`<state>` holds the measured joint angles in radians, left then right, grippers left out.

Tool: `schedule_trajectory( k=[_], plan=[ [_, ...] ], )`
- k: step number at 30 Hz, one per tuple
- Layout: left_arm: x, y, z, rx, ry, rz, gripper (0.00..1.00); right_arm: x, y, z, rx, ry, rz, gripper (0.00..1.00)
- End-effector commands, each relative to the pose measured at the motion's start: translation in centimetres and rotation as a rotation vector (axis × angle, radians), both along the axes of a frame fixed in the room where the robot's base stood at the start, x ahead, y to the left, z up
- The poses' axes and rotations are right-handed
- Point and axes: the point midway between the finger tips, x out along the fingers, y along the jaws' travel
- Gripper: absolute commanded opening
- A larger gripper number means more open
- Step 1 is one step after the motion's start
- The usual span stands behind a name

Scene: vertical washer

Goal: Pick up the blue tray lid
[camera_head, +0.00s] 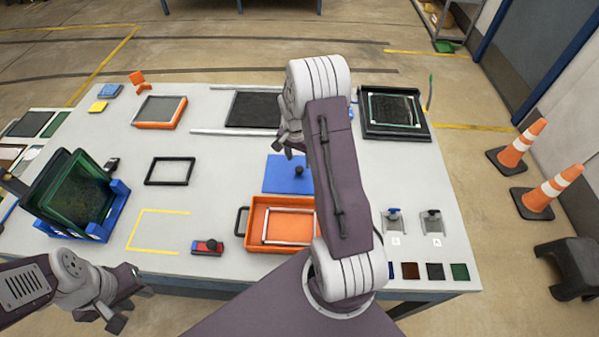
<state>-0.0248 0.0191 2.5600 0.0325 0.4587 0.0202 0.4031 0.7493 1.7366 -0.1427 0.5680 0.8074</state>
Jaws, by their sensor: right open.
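The blue tray lid (279,179) is a flat blue plate with a black knob. It lies on the table just behind the orange tray, partly covered by my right arm. My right gripper (289,148) is open and shows near the lid's far edge in the picture, a little beyond the knob. I cannot tell its height over the lid, and I see nothing held in it. My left gripper (126,305) is off the table's front left edge, away from the lid. I cannot tell whether its fingers are apart.
The orange tray (253,241) holds a pale frame. A blue rack (98,229) with dark green panels stands at left. The table is clear left of the lid.

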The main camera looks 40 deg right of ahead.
Motion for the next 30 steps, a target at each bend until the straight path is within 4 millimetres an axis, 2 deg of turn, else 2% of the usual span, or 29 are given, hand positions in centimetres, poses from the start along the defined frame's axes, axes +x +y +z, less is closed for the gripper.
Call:
schedule_trajectory(
  k=[3,10,18,24,30],
  plan=[
    [0.0,0.0,0.4,0.0,0.0,0.0,0.32,0.0,-0.1,-0.6,0.0,0.002,0.0,0.54],
    [0.0,0.0,1.2,0.0,0.0,0.0,0.32,0.2,-0.4,-4.6,0.0,0.001,0.0,0.54],
    [0.0,0.0,1.2,0.0,0.0,0.0,0.32,0.3,-0.5,-5.1,0.0,-0.001,0.001,0.54],
    [0.0,0.0,1.2,0.0,0.0,0.0,0.32,0.2,-0.5,-5.1,0.0,-0.001,0.001,0.0],
    [0.0,0.0,1.2,0.0,0.0,0.0,0.32,0.3,-0.5,-5.1,0.0,-0.001,0.001,0.0]
  ],
)
